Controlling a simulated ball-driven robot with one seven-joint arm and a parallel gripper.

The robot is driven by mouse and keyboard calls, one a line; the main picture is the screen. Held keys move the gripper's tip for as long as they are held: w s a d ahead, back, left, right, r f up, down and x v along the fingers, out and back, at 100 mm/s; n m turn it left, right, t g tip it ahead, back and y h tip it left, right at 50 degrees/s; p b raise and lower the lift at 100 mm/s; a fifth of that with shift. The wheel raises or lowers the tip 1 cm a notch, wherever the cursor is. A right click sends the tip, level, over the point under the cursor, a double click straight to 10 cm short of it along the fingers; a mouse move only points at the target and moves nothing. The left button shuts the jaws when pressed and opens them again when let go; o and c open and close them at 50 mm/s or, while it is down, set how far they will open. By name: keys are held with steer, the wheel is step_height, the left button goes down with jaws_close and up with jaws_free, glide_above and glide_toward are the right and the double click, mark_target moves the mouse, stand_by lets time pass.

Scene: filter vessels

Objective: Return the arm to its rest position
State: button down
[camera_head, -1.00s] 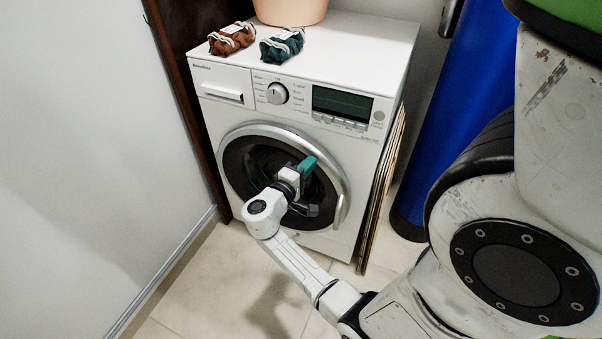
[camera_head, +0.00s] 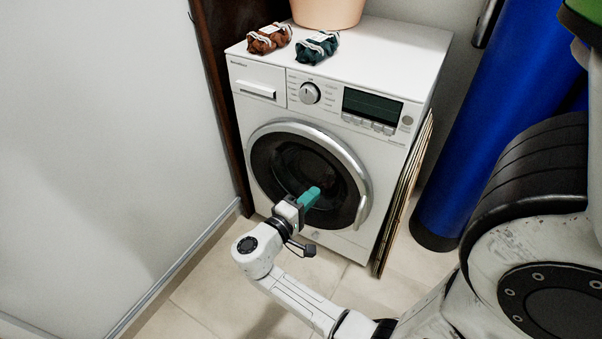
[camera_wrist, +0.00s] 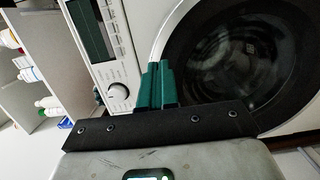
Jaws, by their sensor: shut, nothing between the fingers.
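My gripper (camera_head: 309,197) with teal fingers is in front of the lower part of the washing machine door in the head view. Its fingers are together and empty. In the wrist view the closed teal fingers (camera_wrist: 158,84) point toward the washing machine front, between the dial and the round door. My white arm reaches up to it from the lower middle of the head view. Whether the fingertips touch the door cannot be told, though they appear apart from it.
The white washing machine (camera_head: 250,115) has a shut round door (camera_head: 345,165). Brown (camera_head: 268,39) and teal (camera_head: 317,47) bundles and a peach container (camera_head: 328,10) sit on top. A wall is at left, flat panels (camera_head: 405,195) and a blue cylinder (camera_head: 480,130) at right. Tiled floor shows in front.

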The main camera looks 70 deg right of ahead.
steer(key=shift+a, duration=0.1)
steer(key=s+a+f+t+y, duration=0.4)
steer(key=a+f+y, duration=0.3)
steer(key=a+n+t+y, duration=0.4)
steer(key=a+y, duration=0.6)
steer(key=a, duration=0.7)
step_height(320, 180, up, 19)
steer(key=p, duration=1.9)
steer(key=shift+w+d+h+p, duration=0.15)
steer(key=shift+w+h+p, duration=0.05)
steer(key=shift+h+p, duration=0.15)
